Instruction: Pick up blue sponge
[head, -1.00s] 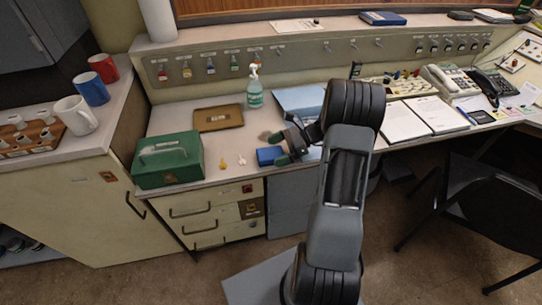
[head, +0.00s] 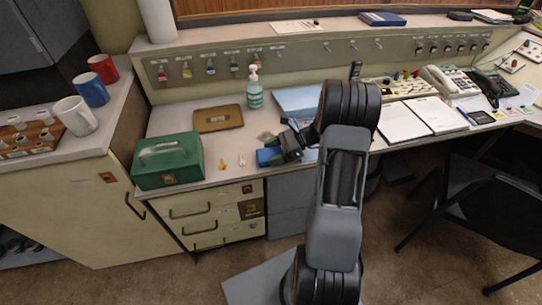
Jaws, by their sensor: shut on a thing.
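The blue sponge (head: 266,157) is at the front edge of the console desk, right of the green box. My gripper (head: 280,151) comes in from the right and is shut on the sponge. The gripper covers the sponge's right end. I cannot tell whether the sponge rests on the desk or is slightly above it.
The green metal box (head: 168,161) stands to the left, with two small pieces (head: 241,160) between it and the sponge. Behind are a brown tray (head: 218,117), a green pump bottle (head: 254,92) and a blue folder (head: 298,101). An open binder (head: 420,117) lies to the right.

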